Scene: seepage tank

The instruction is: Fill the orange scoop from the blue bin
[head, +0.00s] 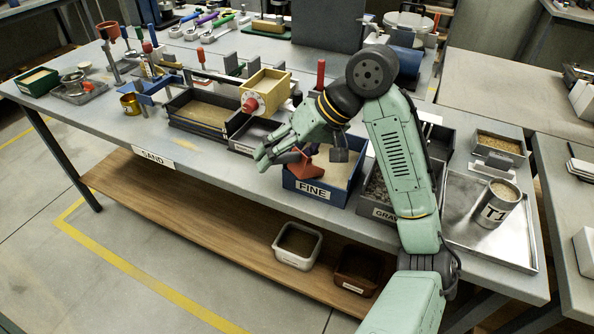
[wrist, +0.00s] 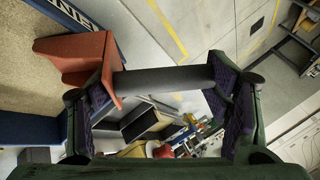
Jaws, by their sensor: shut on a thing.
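The blue bin (head: 312,194), labelled FINE, stands at the table's front edge with pale sand in it. Its wall (wrist: 108,22) and sand show at the left of the wrist view. The orange scoop (head: 303,165) is at the bin's left side; its orange head (wrist: 85,52) overlaps the sand and front wall in the wrist view. I cannot tell whether it touches the sand or how much it holds. My gripper (head: 274,150) is shut on the scoop's dark handle (wrist: 165,80), just left of the bin. Part of the handle is hidden by my gripper in the head view.
A gravel bin (head: 382,212) stands right of the blue bin, partly behind my arm. A SAND bin (head: 203,112) and a tan box with a red knob (head: 265,90) lie left and behind. A metal tray (head: 462,235) holds the T1 can (head: 498,204).

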